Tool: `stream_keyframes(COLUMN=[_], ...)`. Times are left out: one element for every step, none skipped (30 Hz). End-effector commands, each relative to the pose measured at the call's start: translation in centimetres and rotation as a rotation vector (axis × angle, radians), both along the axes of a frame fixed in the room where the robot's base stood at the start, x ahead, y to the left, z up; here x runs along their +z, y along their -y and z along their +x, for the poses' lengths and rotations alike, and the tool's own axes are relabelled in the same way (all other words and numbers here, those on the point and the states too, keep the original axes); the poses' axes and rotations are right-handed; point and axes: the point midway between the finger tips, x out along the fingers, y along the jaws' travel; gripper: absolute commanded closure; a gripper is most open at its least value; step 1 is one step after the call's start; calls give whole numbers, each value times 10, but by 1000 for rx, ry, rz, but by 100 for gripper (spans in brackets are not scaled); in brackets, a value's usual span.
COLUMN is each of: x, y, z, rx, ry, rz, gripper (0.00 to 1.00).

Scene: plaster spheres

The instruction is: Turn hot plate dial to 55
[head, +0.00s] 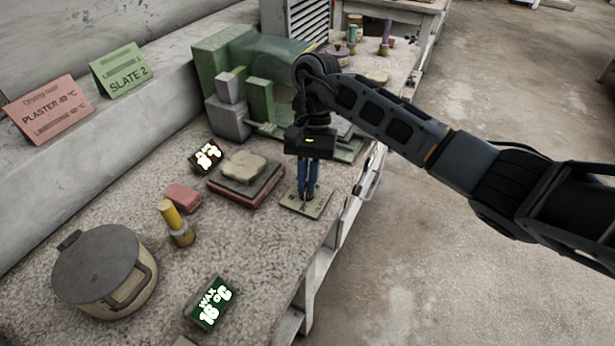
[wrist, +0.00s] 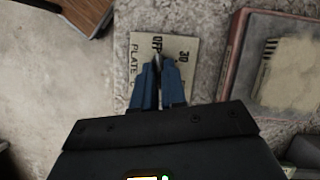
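The hot plate (head: 224,193) is a flat reddish-brown unit with a dark top and a pale, rough slab on it. Its edge also shows at the right of the wrist view (wrist: 232,75). A small beige dial panel (head: 318,205) lies to its right; in the wrist view the panel (wrist: 187,62) reads "PLATE", "OFF" and "30". My gripper (head: 306,196) points straight down over the panel. Its blue fingers (wrist: 157,72) are close together around the small grey dial (wrist: 157,60), which they mostly hide. The dial's pointer setting cannot be read.
A small lit display (head: 206,157) stands behind the hot plate, its digits unclear. A display (head: 213,303) reads "WAX 16 °C". A lidded pot (head: 105,270), a yellow-handled brush (head: 176,223) and a pink block (head: 183,197) stand left. Green and grey blocks (head: 230,118) stand behind.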

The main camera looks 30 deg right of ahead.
Motion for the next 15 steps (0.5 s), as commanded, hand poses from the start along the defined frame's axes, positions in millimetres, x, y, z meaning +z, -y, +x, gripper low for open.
stream_keyframes(x=[0,0,0,0,0,0,0,0,0,0,0,0,0,0,0], y=[0,0,0,0,0,0,0,0,0,0,0,0,0,0,1], z=[0,0,0,0,0,0,0,0,0,0,0,0,0,0,0], rx=[0,0,0,0,0,0,0,0,0,0,-1,-4,-6,-10,-18], ry=[0,0,0,0,0,0,0,0,0,0,0,0,1,1,1], rz=[0,0,0,0,0,0,0,0,0,0,0,1,1,1,1], gripper=[95,98,100,100,100,100,100,100,100,100,100,100,100,100,100])
